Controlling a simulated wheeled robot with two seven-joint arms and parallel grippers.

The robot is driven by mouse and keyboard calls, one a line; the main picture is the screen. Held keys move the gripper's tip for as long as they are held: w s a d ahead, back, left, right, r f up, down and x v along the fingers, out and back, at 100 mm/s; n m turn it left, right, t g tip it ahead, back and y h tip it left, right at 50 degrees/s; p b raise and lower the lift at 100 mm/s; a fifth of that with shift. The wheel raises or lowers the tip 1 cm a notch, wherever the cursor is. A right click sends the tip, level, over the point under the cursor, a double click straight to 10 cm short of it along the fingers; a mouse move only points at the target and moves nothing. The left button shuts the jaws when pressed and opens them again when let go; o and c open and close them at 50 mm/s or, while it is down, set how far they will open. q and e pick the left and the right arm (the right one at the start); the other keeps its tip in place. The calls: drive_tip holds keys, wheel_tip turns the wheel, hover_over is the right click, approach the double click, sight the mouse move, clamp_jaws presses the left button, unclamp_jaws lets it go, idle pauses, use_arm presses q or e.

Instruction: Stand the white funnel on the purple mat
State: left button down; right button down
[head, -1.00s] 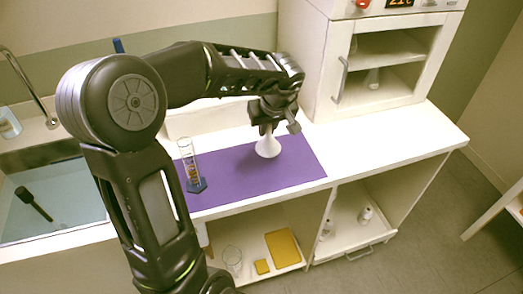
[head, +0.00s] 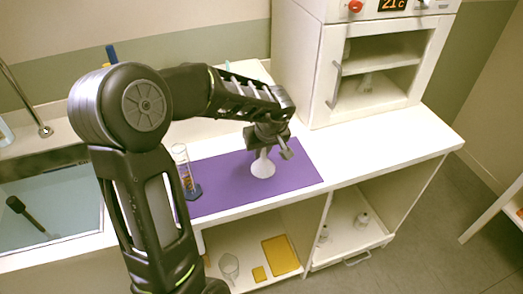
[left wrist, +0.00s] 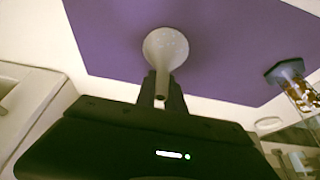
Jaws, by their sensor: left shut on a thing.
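The white funnel (head: 263,167) is at the purple mat (head: 222,182), wide mouth down and stem up, seeming close to upright. My left gripper (head: 266,149) is over the funnel and shut on its stem. In the left wrist view the funnel (left wrist: 165,50) shows between the fingers (left wrist: 162,92), with the purple mat (left wrist: 110,30) behind its mouth. I cannot tell whether the rim touches the mat. My right gripper is not in view.
A glass cylinder with a dark blue base (head: 190,190) stands on the mat's left part. A white cabinet (head: 318,90) stands at the back right, and a sink (head: 50,205) is at the left. The mat's right side is clear.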

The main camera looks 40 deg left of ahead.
use_arm(q)
drive_tip(key=c, duration=1.4)
unclamp_jaws()
drive_tip(key=shift+f, duration=0.1)
drive_tip(key=shift+c, duration=0.2)
drive_tip(key=p+v, duration=0.1)
drive_tip(key=v, duration=1.1)
drive_tip(key=shift+r, duration=0.2)
drive_tip(key=shift+a, duration=0.1)
